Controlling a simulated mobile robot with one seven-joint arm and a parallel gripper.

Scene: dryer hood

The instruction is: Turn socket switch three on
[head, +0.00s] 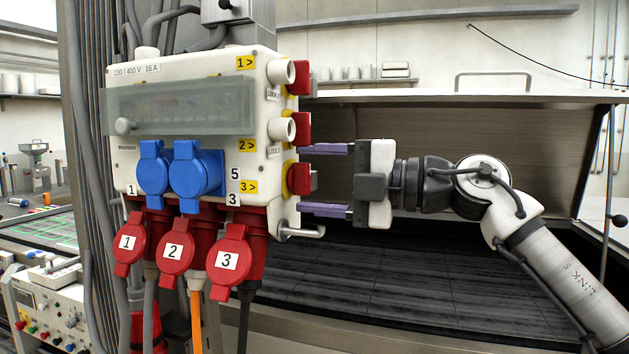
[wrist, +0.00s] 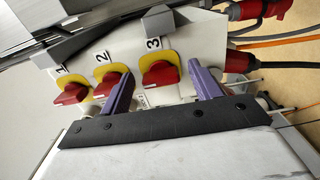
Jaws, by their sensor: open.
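Switch three is a red rotary knob (head: 299,179) on a yellow plate, lowest of three on the right side of the white socket box (head: 215,68). In the wrist view, the knob marked 3 (wrist: 160,74) is at the centre. My gripper (head: 322,179) is open and points left at the box side. Its purple fingers are one above and one below switch three, apart from the knob. In the wrist view, the fingers of my gripper (wrist: 161,80) stand either side of it. I cannot tell whether the fingertips touch the box.
Switch two (head: 302,129) and switch one (head: 299,77) sit above; the upper finger is close to switch two. A metal hook (head: 303,232) sticks out below the lower finger. Red plugs with cables hang under the box. A hood (head: 460,98) over a dark bed is behind my arm.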

